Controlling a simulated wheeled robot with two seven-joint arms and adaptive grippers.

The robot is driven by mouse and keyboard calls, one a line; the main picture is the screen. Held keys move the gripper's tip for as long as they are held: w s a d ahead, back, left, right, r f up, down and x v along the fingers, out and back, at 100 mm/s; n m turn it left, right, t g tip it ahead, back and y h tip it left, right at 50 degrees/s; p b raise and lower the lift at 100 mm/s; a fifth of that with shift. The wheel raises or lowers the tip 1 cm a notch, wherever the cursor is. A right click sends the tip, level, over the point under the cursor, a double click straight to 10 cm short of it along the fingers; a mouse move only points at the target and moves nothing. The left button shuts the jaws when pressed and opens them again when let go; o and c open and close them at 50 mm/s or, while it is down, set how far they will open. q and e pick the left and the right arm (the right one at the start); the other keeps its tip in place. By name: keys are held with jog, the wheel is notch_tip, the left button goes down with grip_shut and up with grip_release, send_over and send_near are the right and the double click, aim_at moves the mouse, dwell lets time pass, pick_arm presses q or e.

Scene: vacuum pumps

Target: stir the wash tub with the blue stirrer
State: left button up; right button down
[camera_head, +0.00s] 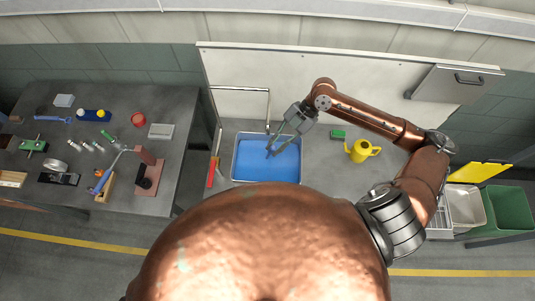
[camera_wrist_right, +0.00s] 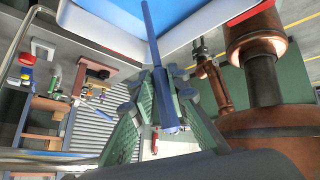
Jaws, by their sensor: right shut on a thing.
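The wash tub (camera_head: 233,160) is a rectangular basin with a pale rim and bright blue contents, set in the grey counter. It also shows along the top of the right wrist view (camera_wrist_right: 80,18). My right gripper (camera_head: 280,137) is over the tub and shut on the blue stirrer. In the right wrist view the stirrer (camera_wrist_right: 151,35) is a long blue bar between the fingers (camera_wrist_right: 163,108), reaching up over the tub. The gripper partly hides the stirrer in the head view, and I cannot tell how deep its end is.
A tap pipe (camera_head: 268,100) rises behind the tub. A yellow watering can (camera_head: 362,150) and a green block (camera_head: 338,134) stand right of it. A red-handled tool (camera_head: 212,172) lies at its left. A cluttered workbench (camera_head: 100,90) is further left.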

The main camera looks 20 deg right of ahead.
notch_tip(320, 180, up, 6)
jog(key=p, duration=0.3)
jog(key=shift+f+p, duration=0.1)
jog(key=shift+p, duration=0.2)
dwell(0.8)
